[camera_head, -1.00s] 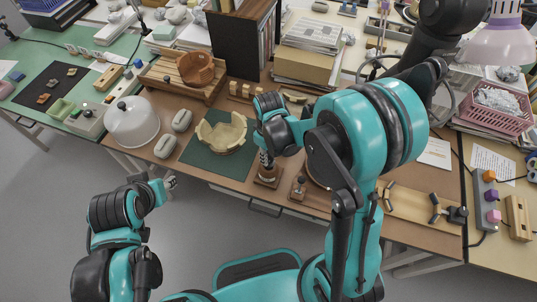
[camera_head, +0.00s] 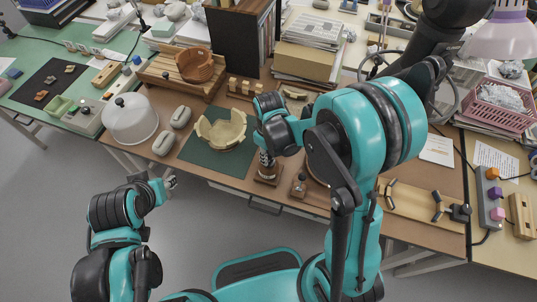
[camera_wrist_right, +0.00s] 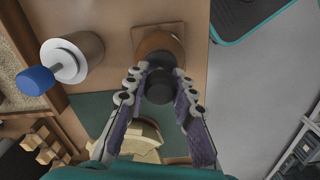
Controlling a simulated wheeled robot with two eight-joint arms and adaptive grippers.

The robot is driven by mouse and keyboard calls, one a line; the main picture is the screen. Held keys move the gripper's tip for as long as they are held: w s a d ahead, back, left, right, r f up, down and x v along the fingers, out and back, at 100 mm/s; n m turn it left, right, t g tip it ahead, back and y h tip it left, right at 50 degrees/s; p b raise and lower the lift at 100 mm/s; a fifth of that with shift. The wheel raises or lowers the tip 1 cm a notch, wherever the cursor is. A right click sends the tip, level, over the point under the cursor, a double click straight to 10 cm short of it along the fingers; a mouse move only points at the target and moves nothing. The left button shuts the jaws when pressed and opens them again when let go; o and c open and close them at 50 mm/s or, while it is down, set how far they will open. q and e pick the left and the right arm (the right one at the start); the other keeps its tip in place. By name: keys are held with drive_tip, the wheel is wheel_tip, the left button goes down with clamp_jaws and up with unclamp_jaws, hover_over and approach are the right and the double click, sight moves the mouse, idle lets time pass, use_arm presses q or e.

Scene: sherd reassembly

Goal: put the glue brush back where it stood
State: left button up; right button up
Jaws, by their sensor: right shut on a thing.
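My right gripper (camera_head: 266,158) is at the front edge of the brown table, right of the green mat. In the right wrist view its fingers (camera_wrist_right: 159,92) are shut on a dark, round-ended thing, which I take to be the glue brush (camera_wrist_right: 158,87). Just past it is an amber-brown round pot (camera_wrist_right: 158,43) on a square wooden base (camera_wrist_right: 142,31). This base also shows in the head view (camera_head: 268,180). Whether the brush's lower end is inside the pot is hidden. My left gripper (camera_head: 170,184) is off the table's front edge, too small to judge.
A cream broken bowl (camera_head: 222,133) stands on the green mat (camera_head: 200,155). A small wooden block with a dark knob (camera_head: 298,186) stands right of the base.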

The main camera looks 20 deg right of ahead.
drive_tip(key=shift+f+b, duration=0.3)
idle(0.5)
idle(0.3)
drive_tip(key=o, duration=1)
drive_tip(key=shift+c, duration=0.2)
wheel_tip(320, 180, up, 12)
drive_tip(key=shift+r, duration=0.1)
drive_tip(key=s+d+r+m+t, duration=0.2)
drive_tip(key=s+m+t, duration=0.1)
drive_tip(key=s, duration=0.2)
drive_tip(key=s+d+r+m+t, duration=0.2)
drive_tip(key=s+m+t, duration=0.2)
drive_tip(key=s, duration=0.1)
drive_tip(key=shift+s+d, duration=0.2)
drive_tip(key=shift+d, duration=0.2)
